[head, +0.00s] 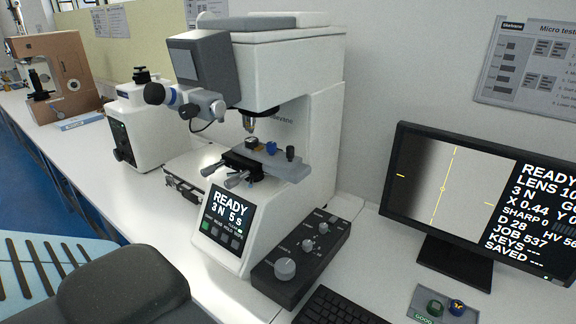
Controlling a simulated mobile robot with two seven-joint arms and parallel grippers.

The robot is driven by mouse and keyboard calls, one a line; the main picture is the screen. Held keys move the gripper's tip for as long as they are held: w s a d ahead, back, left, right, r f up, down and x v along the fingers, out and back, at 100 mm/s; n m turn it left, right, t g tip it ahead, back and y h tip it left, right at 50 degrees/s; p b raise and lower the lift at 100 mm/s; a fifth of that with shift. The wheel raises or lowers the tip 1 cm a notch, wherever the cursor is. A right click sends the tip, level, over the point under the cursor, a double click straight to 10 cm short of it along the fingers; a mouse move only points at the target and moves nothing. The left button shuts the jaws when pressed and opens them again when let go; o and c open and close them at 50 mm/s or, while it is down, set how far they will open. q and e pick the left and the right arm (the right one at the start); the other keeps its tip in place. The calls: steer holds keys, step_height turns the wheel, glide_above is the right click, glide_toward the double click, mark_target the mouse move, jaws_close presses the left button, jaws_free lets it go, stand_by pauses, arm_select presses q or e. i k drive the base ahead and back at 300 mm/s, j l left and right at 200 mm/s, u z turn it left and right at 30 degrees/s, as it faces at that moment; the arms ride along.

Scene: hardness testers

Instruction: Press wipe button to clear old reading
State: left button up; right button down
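The white hardness tester (270,75) stands on the bench in the middle of the head view. Its sloped front panel has a lit screen (226,212) reading "READY" and "3 N 5 s". Below the screen is a row of small buttons, a green one (205,224) at the left end and dark ones (224,236) to its right. Their labels are too small to read surely, so I cannot tell which is the wipe button. The monitor (470,195) at right shows "READY", "D 28", a cut-off "HV 56", "JOB 537" and "SAVED ---". Neither gripper is in view.
A dark knob box (305,255) stands right of the panel, with a keyboard (338,308) in front. A small tray (425,316) with green and blue pieces lies below the monitor. A dark grey padded shape (125,290) fills the lower left. Other testers (135,125) stand farther left.

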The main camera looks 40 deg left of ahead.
mark_target(235, 244)
steer(key=k+l, duration=0.15)
steer(key=k, duration=0.25)
steer(key=u, duration=1.55)
